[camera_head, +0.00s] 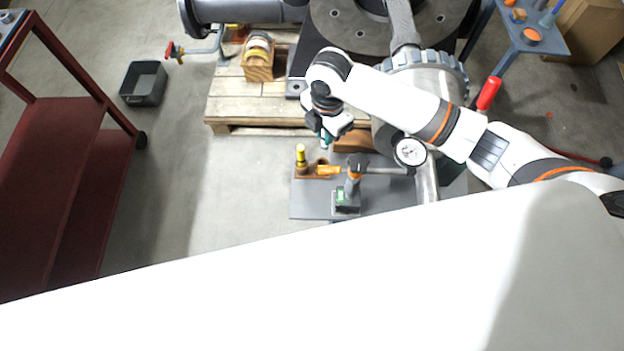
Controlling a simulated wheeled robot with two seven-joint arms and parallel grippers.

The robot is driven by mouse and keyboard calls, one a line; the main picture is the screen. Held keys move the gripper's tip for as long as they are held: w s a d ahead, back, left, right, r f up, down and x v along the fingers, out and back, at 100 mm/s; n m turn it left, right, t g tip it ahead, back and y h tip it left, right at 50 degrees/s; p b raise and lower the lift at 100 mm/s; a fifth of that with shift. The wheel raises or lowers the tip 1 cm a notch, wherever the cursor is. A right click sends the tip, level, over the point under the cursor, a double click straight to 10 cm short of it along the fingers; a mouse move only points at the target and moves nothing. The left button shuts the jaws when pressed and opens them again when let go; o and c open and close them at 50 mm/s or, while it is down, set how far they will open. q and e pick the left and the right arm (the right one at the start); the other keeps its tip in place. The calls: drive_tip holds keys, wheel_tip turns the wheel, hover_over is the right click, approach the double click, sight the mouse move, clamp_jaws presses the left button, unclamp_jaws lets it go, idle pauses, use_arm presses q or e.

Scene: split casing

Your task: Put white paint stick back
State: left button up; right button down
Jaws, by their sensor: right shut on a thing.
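My right gripper (327,132) hangs over the far side of a small grey bench plate, its arm coming in from the right. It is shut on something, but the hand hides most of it. A teal bit shows at the fingers, and I cannot tell whether it is part of the held thing. I cannot make out a white paint stick for certain. Just below the gripper stands a small brown wooden holder (315,172) with a round opening on top. A yellow stick (301,156) stands upright at its left end. My left gripper is not in view.
The grey plate (303,206) also carries an upright tool with an orange collar (353,176). A large grey flanged casing with a gauge (410,152) stands to the right. A wooden pallet (232,104) lies behind. A red cart (62,180) stands left, with clear floor between.

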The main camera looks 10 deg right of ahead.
drive_tip(key=shift+s+a+f+n, duration=0.1)
drive_tip(key=shift+a+f+n, duration=0.05)
drive_tip(key=shift+f+n, duration=0.2)
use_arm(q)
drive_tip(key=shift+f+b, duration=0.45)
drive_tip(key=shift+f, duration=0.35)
use_arm(e)
wheel_tip(320, 180, down, 10)
drive_tip(key=shift+r, duration=0.1)
drive_tip(key=c, duration=1.4)
unclamp_jaws()
drive_tip(key=shift+o, duration=0.2)
wheel_tip(320, 180, up, 12)
drive_tip(key=shift+r+p, duration=0.1)
drive_tip(key=shift+p, duration=0.45)
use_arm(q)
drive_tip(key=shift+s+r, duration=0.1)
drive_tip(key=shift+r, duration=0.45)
use_arm(e)
drive_tip(key=shift+a, duration=0.1)
